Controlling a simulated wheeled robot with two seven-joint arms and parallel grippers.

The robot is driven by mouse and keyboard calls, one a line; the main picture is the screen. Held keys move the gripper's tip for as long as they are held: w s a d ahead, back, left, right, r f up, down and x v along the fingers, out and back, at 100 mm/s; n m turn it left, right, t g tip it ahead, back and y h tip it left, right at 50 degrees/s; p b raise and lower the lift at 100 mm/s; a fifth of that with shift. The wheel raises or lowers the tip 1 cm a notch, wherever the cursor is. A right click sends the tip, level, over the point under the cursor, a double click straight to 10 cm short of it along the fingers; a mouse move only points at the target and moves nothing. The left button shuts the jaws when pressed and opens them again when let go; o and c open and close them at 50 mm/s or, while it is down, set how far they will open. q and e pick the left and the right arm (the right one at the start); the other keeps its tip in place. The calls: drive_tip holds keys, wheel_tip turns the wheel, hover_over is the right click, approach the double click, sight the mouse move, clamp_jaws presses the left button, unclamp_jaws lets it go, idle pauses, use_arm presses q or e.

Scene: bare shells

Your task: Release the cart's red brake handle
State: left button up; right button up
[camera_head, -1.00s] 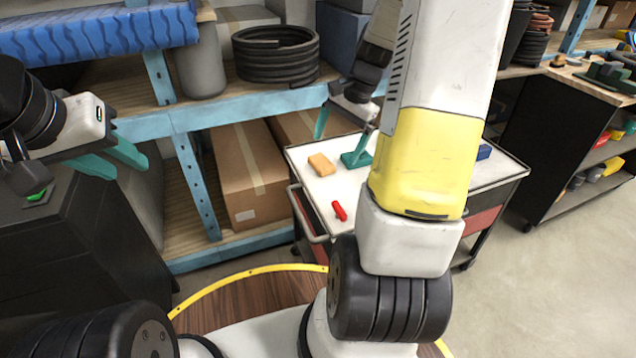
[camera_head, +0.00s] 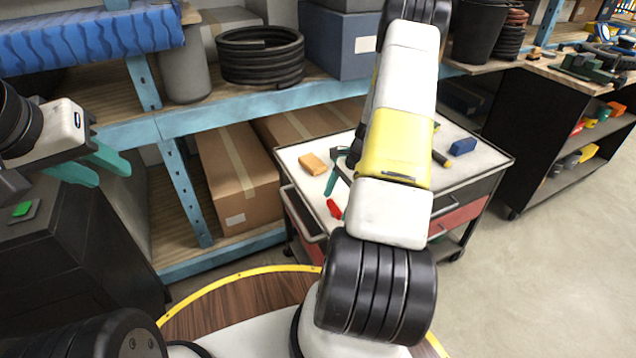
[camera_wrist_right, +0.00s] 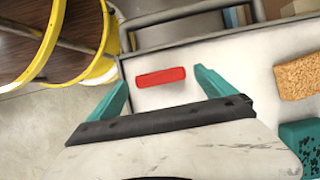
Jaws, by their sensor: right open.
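The red brake handle (camera_head: 333,208) lies near the left front corner of the cart's white top (camera_head: 482,165). In the right wrist view the red handle (camera_wrist_right: 160,77) lies crosswise between the fingertips, on or just above the white surface. My right gripper (camera_head: 338,186) is open over that corner, with one teal finger on each side of the handle (camera_wrist_right: 161,80) in the wrist view; I cannot tell whether they touch it. My right arm hides much of the cart top. My left gripper (camera_head: 112,172) is open and empty at the far left, away from the cart.
An orange sponge (camera_head: 314,164) lies near the handle; a teal speckled object (camera_wrist_right: 303,142) is beside it in the wrist view. A blue block (camera_head: 463,146) stands on the right of the top. A shelf with cardboard boxes (camera_head: 238,178) is behind left. Floor at right is clear.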

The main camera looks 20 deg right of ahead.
drive_tip(key=shift+a+f, duration=0.3)
drive_tip(key=shift+f, duration=0.3)
drive_tip(key=c, duration=1.4)
